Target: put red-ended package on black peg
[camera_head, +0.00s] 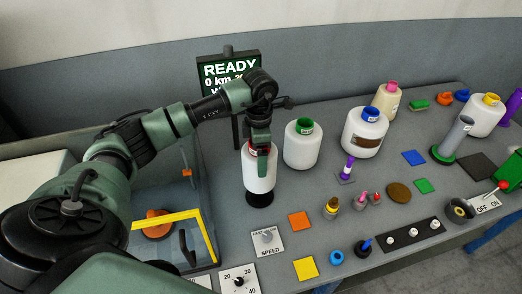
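The red-ended package (254,181) is a white bobbin with a red rim at its top. It stands upright over a round black base (260,200), taken as the black peg's foot; the peg itself is hidden. I cannot tell whether the package rests on the base or hangs just above it. My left gripper (262,160) points down at the package from above. One finger lies across its front and the other is hidden, so its grip is unclear. My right gripper is out of view.
A green-ended bobbin (301,150) stands close to the right, then a blue-ended one (364,138). Behind is the READY sign (229,72). A yellow-edged clear box (172,217) stands left.

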